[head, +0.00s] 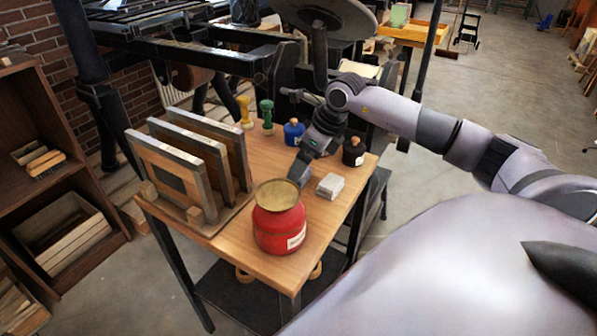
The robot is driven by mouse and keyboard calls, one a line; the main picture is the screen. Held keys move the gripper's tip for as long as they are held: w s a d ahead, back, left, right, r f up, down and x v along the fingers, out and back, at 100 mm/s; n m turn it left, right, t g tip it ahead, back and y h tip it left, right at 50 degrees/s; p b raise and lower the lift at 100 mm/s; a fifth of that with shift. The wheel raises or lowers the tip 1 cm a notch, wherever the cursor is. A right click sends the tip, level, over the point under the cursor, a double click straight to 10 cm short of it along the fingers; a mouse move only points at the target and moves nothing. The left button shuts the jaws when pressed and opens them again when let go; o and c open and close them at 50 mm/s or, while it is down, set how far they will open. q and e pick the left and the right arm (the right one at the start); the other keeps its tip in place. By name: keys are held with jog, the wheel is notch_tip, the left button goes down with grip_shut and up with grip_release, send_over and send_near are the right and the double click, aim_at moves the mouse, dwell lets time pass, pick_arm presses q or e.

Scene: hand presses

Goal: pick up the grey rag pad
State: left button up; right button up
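The grey rag pad (330,186) lies on the wooden table, to the right of the red can. It looks like a small, folded, light grey block. My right gripper (299,172) comes in from the right and points down just left of the pad, behind the can. It appears apart from the pad. Its fingertips are small, dark and partly hidden by the can, so I cannot tell whether they are open or shut. My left gripper is not in view.
The red can (279,222) stands at the table's front. A rack with upright wooden frames (190,165) fills the left side. The table (325,215) is bare in front of the pad.

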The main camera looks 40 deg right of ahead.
jog(key=x, duration=0.4)
jog(key=shift+w+f, duration=0.1)
jog(key=c, duration=1)
jog(key=shift+c, duration=0.2)
notch_tip(320, 180, up, 20)
jog(key=shift+r+p, duration=0.1)
jog(key=shift+p, duration=0.4)
jog(key=shift+o, duration=0.5)
jog(key=shift+c, duration=0.7)
